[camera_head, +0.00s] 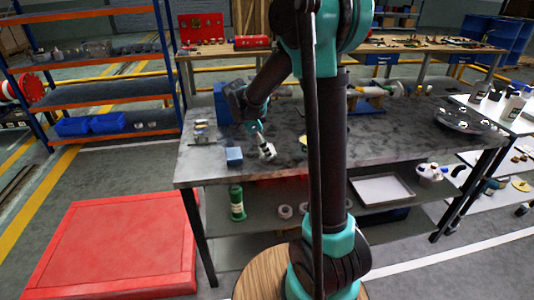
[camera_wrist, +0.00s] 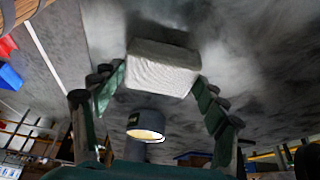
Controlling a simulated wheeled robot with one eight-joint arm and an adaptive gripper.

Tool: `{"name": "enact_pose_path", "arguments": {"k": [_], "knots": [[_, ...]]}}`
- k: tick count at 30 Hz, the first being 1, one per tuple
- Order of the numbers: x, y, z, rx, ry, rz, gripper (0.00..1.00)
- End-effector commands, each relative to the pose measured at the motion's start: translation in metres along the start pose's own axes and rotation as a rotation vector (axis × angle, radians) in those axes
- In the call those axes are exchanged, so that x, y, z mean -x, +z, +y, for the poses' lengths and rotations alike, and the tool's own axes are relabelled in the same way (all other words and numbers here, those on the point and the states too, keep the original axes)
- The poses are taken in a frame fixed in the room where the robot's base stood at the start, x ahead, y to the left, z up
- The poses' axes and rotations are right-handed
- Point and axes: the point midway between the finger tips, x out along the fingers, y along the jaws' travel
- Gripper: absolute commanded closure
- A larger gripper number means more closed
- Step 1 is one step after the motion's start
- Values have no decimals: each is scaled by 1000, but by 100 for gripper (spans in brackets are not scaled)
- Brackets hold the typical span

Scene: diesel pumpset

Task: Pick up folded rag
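A pale, textured block that looks like the folded rag (camera_wrist: 163,68) lies between my fingertips in the wrist view. My gripper (camera_wrist: 160,82) has its two fingers well apart, one at each side of the block. Both tips look very close to its edges; I cannot tell whether they press on it. In the head view my gripper (camera_head: 264,145) points down at the near left part of the grey workbench (camera_head: 210,174). A small whitish shape, probably the rag (camera_head: 268,152), shows at its tip.
A round tray (camera_head: 464,122) sits at the bench's right end. A red platform (camera_head: 115,245) occupies the floor at left.

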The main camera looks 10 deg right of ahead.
Motion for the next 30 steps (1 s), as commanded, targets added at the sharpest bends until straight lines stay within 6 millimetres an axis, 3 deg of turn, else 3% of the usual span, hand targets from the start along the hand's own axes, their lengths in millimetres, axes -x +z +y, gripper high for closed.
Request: {"name": "enact_pose_path", "arguments": {"k": [4, 17, 23, 30], "knots": [[0, 0, 0, 0, 0, 0, 52], [10, -4, 0, 0, 0, 0, 52], [41, -17, 0, 0, 0, 0, 52], [104, -43, 0, 0, 0, 0, 52]]}}
